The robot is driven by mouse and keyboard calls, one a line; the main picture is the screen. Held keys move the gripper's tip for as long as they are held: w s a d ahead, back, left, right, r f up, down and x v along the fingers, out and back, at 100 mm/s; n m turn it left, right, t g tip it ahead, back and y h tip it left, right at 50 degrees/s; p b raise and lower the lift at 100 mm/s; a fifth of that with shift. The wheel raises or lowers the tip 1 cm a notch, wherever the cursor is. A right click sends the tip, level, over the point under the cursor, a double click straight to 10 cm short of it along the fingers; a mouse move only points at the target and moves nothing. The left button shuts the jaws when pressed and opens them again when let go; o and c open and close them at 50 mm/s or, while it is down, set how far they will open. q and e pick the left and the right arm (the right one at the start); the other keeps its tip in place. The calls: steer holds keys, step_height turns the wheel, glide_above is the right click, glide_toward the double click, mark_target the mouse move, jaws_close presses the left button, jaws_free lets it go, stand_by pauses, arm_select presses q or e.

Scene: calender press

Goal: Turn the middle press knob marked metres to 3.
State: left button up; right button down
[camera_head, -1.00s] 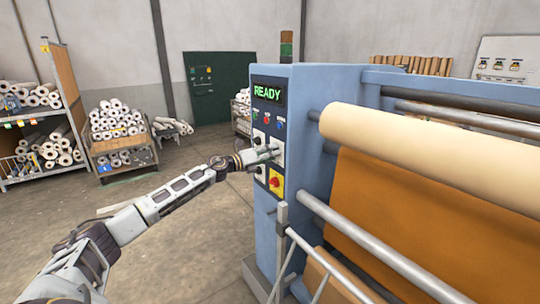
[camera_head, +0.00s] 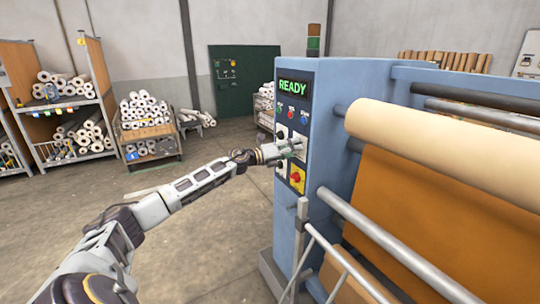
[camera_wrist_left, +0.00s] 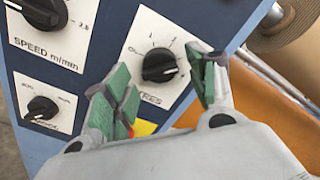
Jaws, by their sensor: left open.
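The middle press knob (camera_wrist_left: 158,65) is a round black dial on a white plate whose label is partly hidden and ends in "TRES". Its white pointer mark faces right and slightly down in the left wrist view; the number there is hidden by a finger. My left gripper (camera_wrist_left: 163,72) is open, its green-padded fingers to either side of the knob in the picture. I cannot tell whether they touch it. In the head view my left gripper (camera_head: 291,148) is at the press's control panel and covers the middle knob. My right gripper is not in view.
The speed knob (camera_wrist_left: 45,12) and another black knob (camera_wrist_left: 42,107) sit close by on the panel. A red knob on a yellow plate (camera_head: 297,177) is below. The display (camera_head: 293,87) reads READY. A rail (camera_head: 340,258) and a cream roll (camera_head: 450,155) stand to the right.

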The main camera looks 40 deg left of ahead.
arm_select(q)
steer(key=v, duration=1.1)
stand_by(1.9)
steer(key=shift+s+f, duration=0.1)
steer(key=shift+s, duration=0.1)
stand_by(0.8)
